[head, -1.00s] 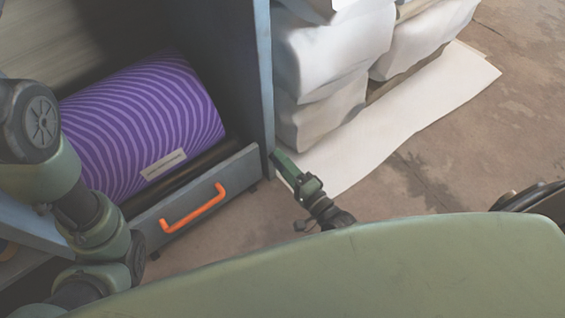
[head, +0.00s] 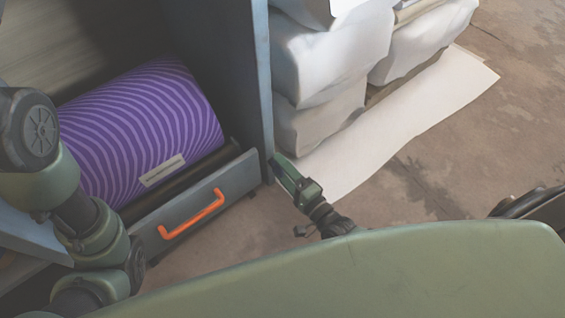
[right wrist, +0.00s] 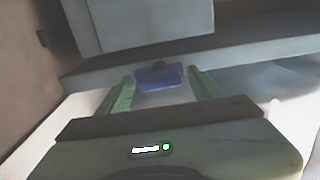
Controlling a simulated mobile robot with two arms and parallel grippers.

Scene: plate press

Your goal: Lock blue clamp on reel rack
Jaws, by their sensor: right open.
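The blue clamp (right wrist: 160,77) shows in the right wrist view as a small blue block with a dark knob on top, at the edge of a grey-blue frame part. It lies between the two green fingers of my right gripper (right wrist: 161,85), which are apart, with a gap on each side. In the head view my right gripper (head: 284,169) is at the front right upright of the reel rack (head: 263,95). The clamp cannot be made out there. My left arm is at the left; its gripper is out of view.
A purple striped reel (head: 145,130) lies in the rack behind a front panel with an orange handle (head: 192,213). White wrapped stacks (head: 330,65) stand right of the rack on a white sheet (head: 400,125). Bare floor (head: 440,185) lies further right.

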